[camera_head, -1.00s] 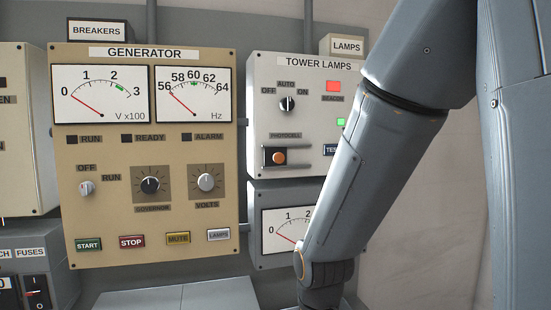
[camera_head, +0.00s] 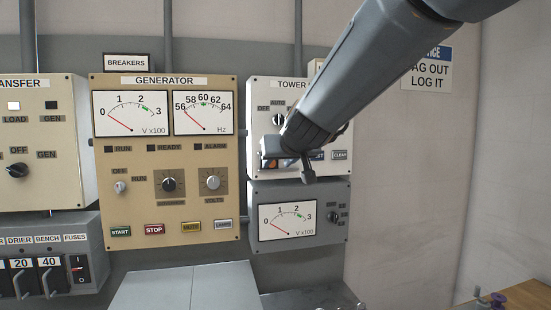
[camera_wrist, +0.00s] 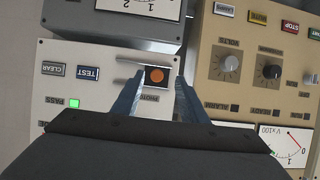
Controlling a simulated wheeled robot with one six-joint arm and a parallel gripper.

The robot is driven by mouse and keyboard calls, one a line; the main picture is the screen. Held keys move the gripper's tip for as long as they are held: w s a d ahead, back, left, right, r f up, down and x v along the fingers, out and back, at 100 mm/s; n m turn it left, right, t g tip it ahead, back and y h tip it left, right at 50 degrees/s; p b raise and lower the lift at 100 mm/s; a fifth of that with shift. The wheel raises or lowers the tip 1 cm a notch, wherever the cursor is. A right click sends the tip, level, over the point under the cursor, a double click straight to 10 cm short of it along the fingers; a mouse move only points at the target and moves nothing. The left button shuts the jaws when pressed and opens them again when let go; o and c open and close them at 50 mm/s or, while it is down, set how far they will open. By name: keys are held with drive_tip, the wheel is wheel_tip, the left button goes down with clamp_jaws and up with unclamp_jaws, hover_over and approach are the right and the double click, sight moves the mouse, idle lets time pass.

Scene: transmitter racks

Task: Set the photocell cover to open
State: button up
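The photocell (camera_wrist: 157,76) shows in the wrist view as an orange disc in a dark square, with pale rails beside it. It sits on the cream tower lamps panel (camera_wrist: 85,110), which appears upside down there. I cannot clearly make out the cover or its position; the orange disc is exposed. My gripper (camera_wrist: 157,102) is open, its two blue-grey fingers on either side of the photocell in the picture. I see nothing between them but the panel. In the head view my gripper (camera_head: 276,155) is in front of the photocell area and hides most of it. Contact cannot be told.
The generator panel (camera_head: 165,235) is directly left of the tower lamps panel. A grey meter box (camera_head: 297,245) is just below my gripper. TEST (camera_wrist: 88,73) and CLEAR (camera_wrist: 55,69) buttons sit near the photocell. A grey cabinet top (camera_head: 185,285) stands in front.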

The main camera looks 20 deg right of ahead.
drive_tip(key=w+f+b, duration=0.1)
drive_tip(key=w+b, duration=0.1)
drive_tip(key=w, duration=0.5)
drive_tip(key=shift+w+d+b, duration=0.15)
drive_tip(key=shift+d+b, duration=0.05)
drive_tip(key=shift+b, duration=0.1)
clamp_jaws()
